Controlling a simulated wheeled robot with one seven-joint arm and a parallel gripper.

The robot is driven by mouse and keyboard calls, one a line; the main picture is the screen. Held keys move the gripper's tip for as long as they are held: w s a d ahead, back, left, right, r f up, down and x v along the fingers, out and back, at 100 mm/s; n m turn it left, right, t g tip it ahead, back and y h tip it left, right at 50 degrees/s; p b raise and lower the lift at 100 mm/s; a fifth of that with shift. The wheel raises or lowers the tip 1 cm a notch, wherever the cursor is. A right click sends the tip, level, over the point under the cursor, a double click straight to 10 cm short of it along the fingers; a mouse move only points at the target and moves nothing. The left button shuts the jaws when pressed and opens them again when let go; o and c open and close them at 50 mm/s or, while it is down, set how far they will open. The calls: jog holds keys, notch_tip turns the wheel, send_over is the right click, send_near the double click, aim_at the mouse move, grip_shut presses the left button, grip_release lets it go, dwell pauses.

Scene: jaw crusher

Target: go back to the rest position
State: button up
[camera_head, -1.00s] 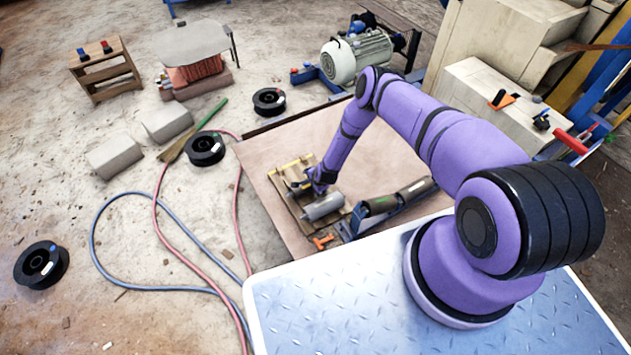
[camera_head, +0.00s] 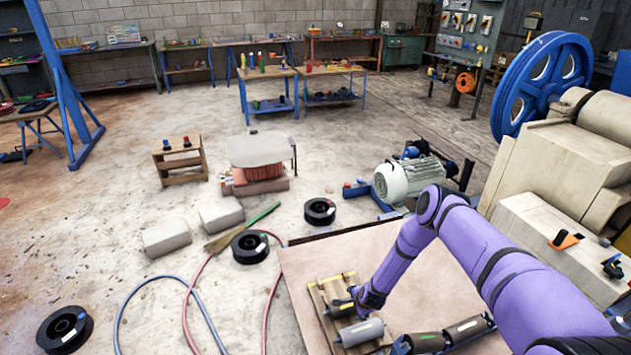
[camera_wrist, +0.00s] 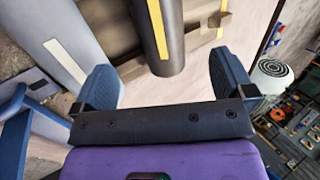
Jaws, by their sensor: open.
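My purple arm reaches down to the brown tabletop in the head view. My gripper (camera_wrist: 165,85) is open in the wrist view, its two dark blue fingers spread apart. A dark cylinder with a yellow stripe (camera_wrist: 165,40) shows beyond and between the fingers; I cannot tell whether they touch. A grey cylinder with a pale stripe (camera_wrist: 55,45) lies to its left, and it also shows in the head view (camera_head: 361,332). Both cylinders are on a small wooden pallet (camera_head: 318,297), where my arm's end partly hides the dark one.
A blue holder with rollers (camera_head: 425,343) stands right of the pallet. The brown tabletop (camera_head: 315,262) is bare behind it. An electric motor (camera_head: 407,180) and the beige crusher (camera_head: 555,165) stand beyond. Hoses (camera_head: 190,300) and black spools (camera_head: 250,246) lie on the floor at left.

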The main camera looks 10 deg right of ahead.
jog(key=w+d+r+n, duration=0.15)
jog(key=w+r, duration=0.35)
jog(key=r, duration=0.9)
jog(key=w+r+n, duration=0.3)
jog(key=w+r, duration=0.3)
jog(key=r, duration=0.7)
jog(key=s+d+r+n, duration=0.1)
jog(key=s+r+n, duration=0.15)
jog(key=r, duration=1.35)
jog(key=s+r+n, duration=0.2)
jog(key=s+r, duration=0.1)
jog(key=r, duration=1.2)
jog(key=s+d+r+n+h, duration=0.15)
jog(key=s+r+n, duration=0.25)
jog(key=s+r, duration=1.6)
jog(key=s+r+n, duration=0.1)
jog(key=s+r, duration=0.1)
jog(key=s, duration=0.9)
jog(key=s+d+r+n, duration=0.1)
jog(key=s+r, duration=0.2)
jog(key=s, duration=0.9)
jog(key=shift+s+d+r+n, duration=0.2)
jog(key=shift+d+r+n, duration=0.05)
jog(key=shift+r+n, duration=0.05)
